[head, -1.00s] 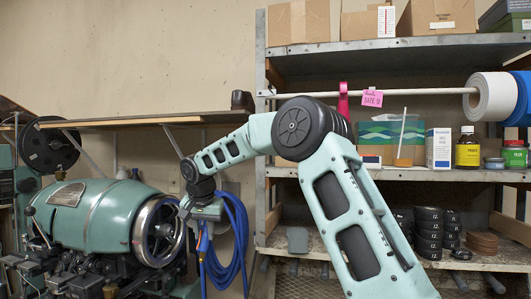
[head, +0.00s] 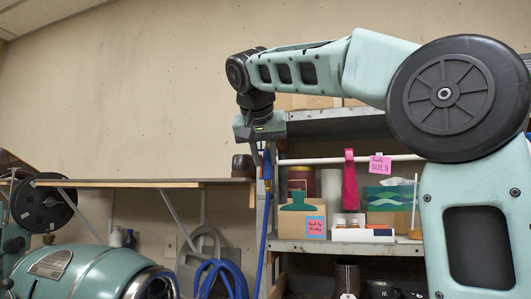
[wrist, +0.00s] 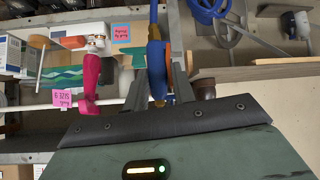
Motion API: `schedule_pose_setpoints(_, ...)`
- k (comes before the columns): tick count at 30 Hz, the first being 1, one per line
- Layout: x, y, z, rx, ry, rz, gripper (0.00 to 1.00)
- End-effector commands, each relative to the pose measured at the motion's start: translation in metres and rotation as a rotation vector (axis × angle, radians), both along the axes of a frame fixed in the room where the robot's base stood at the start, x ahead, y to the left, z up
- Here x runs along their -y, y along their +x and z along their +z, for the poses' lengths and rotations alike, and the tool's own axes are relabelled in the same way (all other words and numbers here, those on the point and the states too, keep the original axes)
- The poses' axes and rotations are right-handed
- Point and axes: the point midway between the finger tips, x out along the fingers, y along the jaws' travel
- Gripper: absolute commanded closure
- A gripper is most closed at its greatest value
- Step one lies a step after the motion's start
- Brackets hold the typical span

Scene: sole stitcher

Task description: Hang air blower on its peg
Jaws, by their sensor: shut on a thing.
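The air blower (head: 267,168), blue with a yellow band, hangs from my gripper (head: 264,148). Its blue hose (head: 262,232) drops straight down below it. In the wrist view the air blower (wrist: 157,62) lies between the two grey fingers of my gripper (wrist: 158,85), which are shut on it. My gripper is raised in front of the left end of the shelf unit, above and right of the coiled hose (head: 220,278). I cannot tell for certain which part is the blower's peg.
A white rod (head: 405,157) bears a pink item (head: 349,180) and a pink tag (head: 380,165). Boxes stand on the shelf (head: 345,248) behind. A wooden wall shelf (head: 150,183) runs left, with a dark cup (head: 243,166) at its end. A green machine (head: 75,272) stands below.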

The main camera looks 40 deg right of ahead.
Motion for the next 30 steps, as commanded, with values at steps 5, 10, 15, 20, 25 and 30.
schedule_pose_setpoints(5,0.007,0.001,0.002,0.001,-0.001,-0.005,1.0)
schedule_pose_setpoints(10,0.022,0.01,-0.001,0.001,0.0,-0.006,1.0)
schedule_pose_setpoints(15,0.039,0.02,-0.002,0.001,-0.001,-0.006,1.0)
schedule_pose_setpoints(20,0.054,0.029,-0.004,0.001,-0.001,-0.006,1.0)
schedule_pose_setpoints(25,0.066,0.037,-0.006,0.001,-0.001,-0.004,1.0)
schedule_pose_setpoints(30,0.072,0.04,-0.007,0.001,-0.001,-0.003,1.0)
